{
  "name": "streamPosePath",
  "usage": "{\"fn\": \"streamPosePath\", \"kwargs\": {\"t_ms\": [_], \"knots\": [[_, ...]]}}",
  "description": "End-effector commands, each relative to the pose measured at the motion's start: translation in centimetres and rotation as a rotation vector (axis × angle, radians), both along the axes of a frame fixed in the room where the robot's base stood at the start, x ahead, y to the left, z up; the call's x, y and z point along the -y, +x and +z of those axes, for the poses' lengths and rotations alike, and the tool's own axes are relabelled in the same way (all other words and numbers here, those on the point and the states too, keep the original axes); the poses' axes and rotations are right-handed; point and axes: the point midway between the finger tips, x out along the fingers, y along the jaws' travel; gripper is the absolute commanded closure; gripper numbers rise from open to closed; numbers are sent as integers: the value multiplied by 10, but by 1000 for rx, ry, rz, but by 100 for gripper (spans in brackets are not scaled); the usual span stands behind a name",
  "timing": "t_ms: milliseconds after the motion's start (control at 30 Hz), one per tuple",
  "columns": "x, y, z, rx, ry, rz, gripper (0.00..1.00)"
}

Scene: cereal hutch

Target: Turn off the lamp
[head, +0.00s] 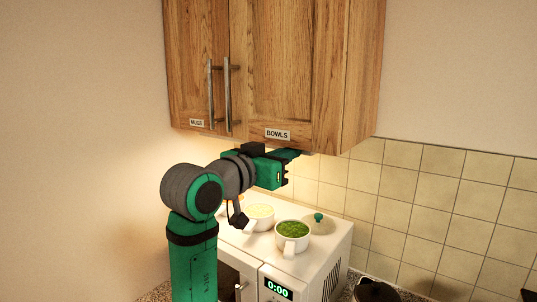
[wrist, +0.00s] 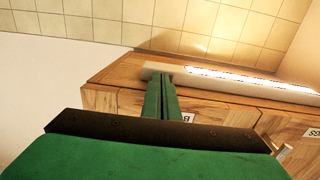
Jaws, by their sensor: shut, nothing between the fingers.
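The lamp (wrist: 250,79) is a long, pale strip under the wall cabinet. It is lit, with a bright white glowing face, and the end of its housing near my fingers is unlit. My gripper (wrist: 161,76) is shut and empty, its two green fingers together. The fingertips overlap the unlit end of the lamp's housing in the wrist view; I cannot tell whether they touch it. In the head view my gripper (head: 296,154) is just below the cabinet's underside. The lamp itself is hidden there, but its warm glow shows on the wall and tiles.
The wooden cabinet (head: 279,70) with doors labelled mugs and bowls hangs above my arm. Below stands a white microwave (head: 322,260), bearing a white cup of green contents (head: 293,231) and another pale cup (head: 259,216). A dark kettle-like object (head: 375,291) sits at the lower right.

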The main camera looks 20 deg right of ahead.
Motion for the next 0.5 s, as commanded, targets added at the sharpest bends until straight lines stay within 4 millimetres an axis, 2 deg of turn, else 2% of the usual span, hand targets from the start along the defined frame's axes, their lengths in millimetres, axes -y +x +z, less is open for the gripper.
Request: {"fn": "streamPosePath", "kwargs": {"t_ms": [33, 100, 500], "knots": [[13, -5, 1, 3, 1, -12, 100], [19, -8, 1, 5, 1, -12, 100], [26, -11, 2, 5, -1, -21, 100]]}}
